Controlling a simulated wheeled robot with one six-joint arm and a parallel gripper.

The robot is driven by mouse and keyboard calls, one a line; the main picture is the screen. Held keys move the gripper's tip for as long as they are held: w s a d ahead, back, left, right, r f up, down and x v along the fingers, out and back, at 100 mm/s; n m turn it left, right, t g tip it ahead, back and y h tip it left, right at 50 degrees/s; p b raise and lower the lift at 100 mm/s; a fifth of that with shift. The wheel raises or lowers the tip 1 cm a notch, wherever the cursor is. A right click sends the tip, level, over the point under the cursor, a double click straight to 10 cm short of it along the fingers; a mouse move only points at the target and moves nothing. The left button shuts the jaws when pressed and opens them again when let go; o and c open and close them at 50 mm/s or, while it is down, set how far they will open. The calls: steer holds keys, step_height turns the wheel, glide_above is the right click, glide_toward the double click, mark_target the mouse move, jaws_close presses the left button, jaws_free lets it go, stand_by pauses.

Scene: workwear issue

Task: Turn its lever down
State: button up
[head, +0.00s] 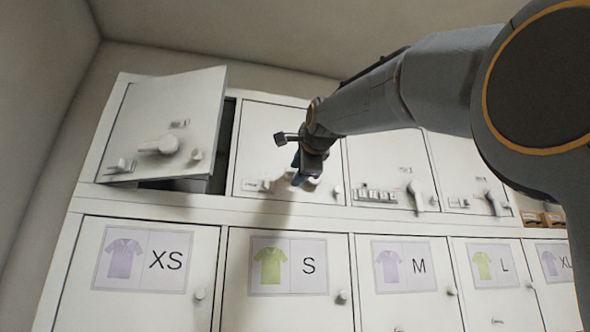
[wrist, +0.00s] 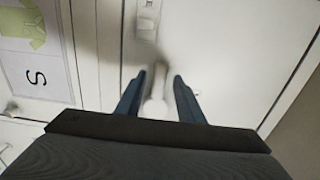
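My gripper (head: 303,172) is in front of the closed upper door (head: 262,130) above the locker marked S. In the wrist view, my gripper (wrist: 158,75) is open, with its two dark fingers apart. A pale, blurred lever (wrist: 154,104) on that door shows between the fingers; I cannot tell whether they touch it. In the head view my gripper hides most of this lever, so its angle is unclear there. A small white fitting (wrist: 147,20) sits on the door beyond the fingertips.
The upper left door (head: 200,100) stands ajar, with its own lever (head: 160,145) and small fittings. Two closed upper doors to the right have levers (head: 415,196) (head: 495,203). Below are lockers with size labels and round knobs. Small brown boxes (head: 543,219) are at far right.

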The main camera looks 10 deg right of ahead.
steer(key=shift+w, duration=0.15)
steer(key=shift+c, duration=0.4)
jaws_close()
